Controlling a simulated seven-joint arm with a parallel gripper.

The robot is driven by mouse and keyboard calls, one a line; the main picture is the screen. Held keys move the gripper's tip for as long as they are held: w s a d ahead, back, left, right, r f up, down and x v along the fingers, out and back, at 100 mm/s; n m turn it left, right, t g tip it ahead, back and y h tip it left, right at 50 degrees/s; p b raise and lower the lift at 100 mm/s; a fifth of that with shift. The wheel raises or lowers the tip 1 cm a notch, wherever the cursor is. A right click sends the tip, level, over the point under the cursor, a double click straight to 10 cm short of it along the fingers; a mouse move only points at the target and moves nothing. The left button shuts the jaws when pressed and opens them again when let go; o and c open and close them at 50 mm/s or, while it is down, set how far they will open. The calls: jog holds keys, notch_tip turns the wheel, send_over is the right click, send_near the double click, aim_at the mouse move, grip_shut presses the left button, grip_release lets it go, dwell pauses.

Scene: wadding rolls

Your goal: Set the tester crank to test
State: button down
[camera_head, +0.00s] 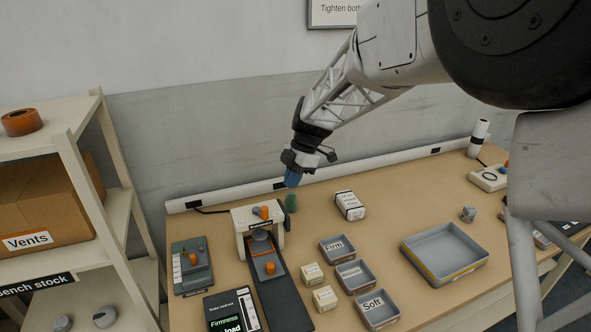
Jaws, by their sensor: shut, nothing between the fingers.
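The firmness tester stands on the bench left of centre as a white frame (240,220) over a dark base strip (285,305). An orange-marked part (262,212), which looks like the crank, sits on top of the frame; its exact setting is too small to read. A second orange piece (270,267) is on the plate below the frame. My gripper (293,178) has blue fingertips pointing down and is shut and empty. In the picture it is above and right of the tester's top, apart from the crank.
Labelled trays (337,249), a white box (350,205) and a large grey tray (444,252) lie to the right.

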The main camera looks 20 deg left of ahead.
aim_at(260, 214)
jog(key=x, duration=0.4)
jog(key=shift+f, duration=0.15)
jog(key=shift+s+a+f, duration=0.1)
jog(key=shift+s+a, duration=0.3)
jog(key=shift+s, duration=0.2)
jog(key=shift+s+a+f, duration=0.1)
jog(key=shift+s+a, duration=0.3)
jog(key=shift+s, duration=0.2)
jog(key=shift+s+a, duration=0.35)
jog(key=shift+s, duration=0.2)
jog(key=shift+s+m+y, duration=0.4)
jog(key=shift+s+m, duration=0.2)
jog(key=shift+m, duration=0.5)
